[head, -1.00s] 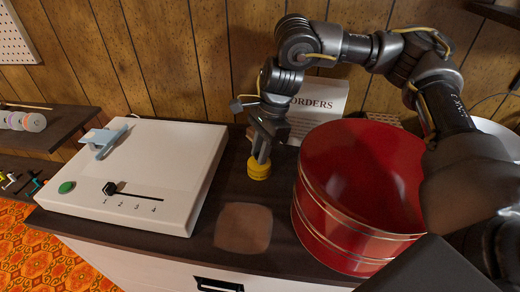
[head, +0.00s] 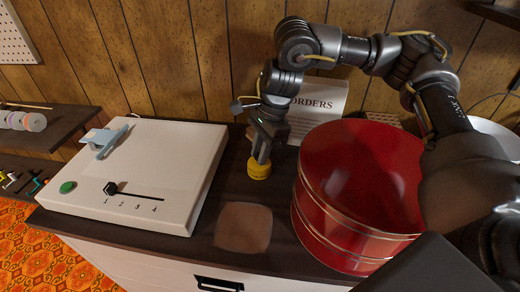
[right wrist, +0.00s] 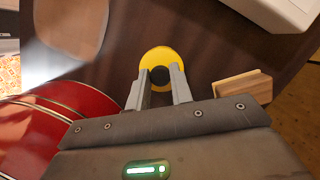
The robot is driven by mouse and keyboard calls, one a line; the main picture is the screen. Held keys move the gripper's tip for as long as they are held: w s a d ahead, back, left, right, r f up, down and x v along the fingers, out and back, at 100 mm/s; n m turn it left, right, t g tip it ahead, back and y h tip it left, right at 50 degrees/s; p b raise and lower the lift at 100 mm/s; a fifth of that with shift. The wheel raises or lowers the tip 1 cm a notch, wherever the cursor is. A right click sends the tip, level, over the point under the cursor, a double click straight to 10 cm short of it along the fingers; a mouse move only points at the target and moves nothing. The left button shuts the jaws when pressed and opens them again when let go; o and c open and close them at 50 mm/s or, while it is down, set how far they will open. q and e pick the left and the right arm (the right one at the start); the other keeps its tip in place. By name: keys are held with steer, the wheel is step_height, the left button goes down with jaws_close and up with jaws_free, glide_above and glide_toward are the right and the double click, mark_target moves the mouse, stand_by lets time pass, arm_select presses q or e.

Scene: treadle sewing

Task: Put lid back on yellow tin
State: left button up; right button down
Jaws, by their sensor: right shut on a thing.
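The yellow tin (head: 258,175) stands on the dark counter, left of the red drum. A yellow lid (head: 257,164) is on top of it and looks level, with a thin dark line between them; I cannot tell whether it is fully seated. My right gripper (head: 262,158) points down from above and is shut on the lid's knob. In the right wrist view the round yellow lid (right wrist: 154,54) has a dark knob (right wrist: 160,75) between the fingertips. The lid hides the tin's body there. My left gripper is out of view.
A big red drum (head: 360,180) stands close on the right. A white box with a slider (head: 150,165) is on the left. A white ORDERS sign (head: 318,105) and a wooden block (right wrist: 243,88) are near the gripper. A brown patch (head: 243,227) lies in front.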

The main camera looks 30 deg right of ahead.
stand_by(0.6)
stand_by(0.3)
steer(key=c, duration=1.2)
jaws_free()
steer(key=shift+o, duration=0.5)
steer(key=o, duration=0.4)
steer(key=shift+r, duration=0.1)
steer(key=shift+r+p, duration=3.15)
steer(key=shift+r, duration=0.25)
